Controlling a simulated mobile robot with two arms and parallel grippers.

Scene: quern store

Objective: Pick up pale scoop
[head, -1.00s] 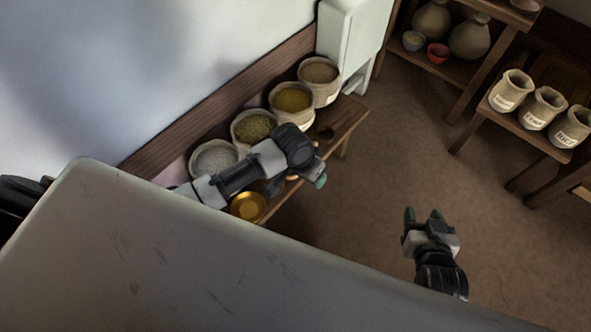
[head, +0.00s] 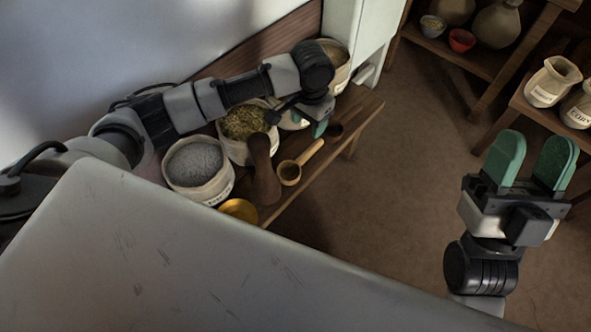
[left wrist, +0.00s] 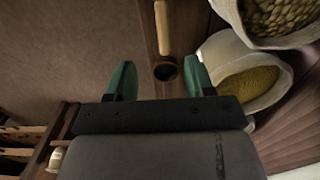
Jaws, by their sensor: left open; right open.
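The pale scoop (head: 300,163) lies on the wooden bench in front of the sacks, its round bowl toward the lower left and its handle toward the upper right. In the left wrist view a pale handle (left wrist: 161,27) shows at the top, beyond the fingertips. My left gripper (head: 308,124) is open above the bench, just past the handle end; the left wrist view (left wrist: 158,80) shows nothing between its fingers. A small dark bowl-shaped thing (left wrist: 165,71) lies below and between its fingertips. My right gripper (head: 530,165) is open and empty at the right, over the floor.
Open sacks of grey grain (head: 195,165) and green grain (head: 243,122) stand behind the scoop. A dark brown scoop-like object (head: 264,175) lies left of it, and a brass dish (head: 239,209) sits lower left. Shelves with jars (head: 497,24) and labelled sacks (head: 553,82) stand right.

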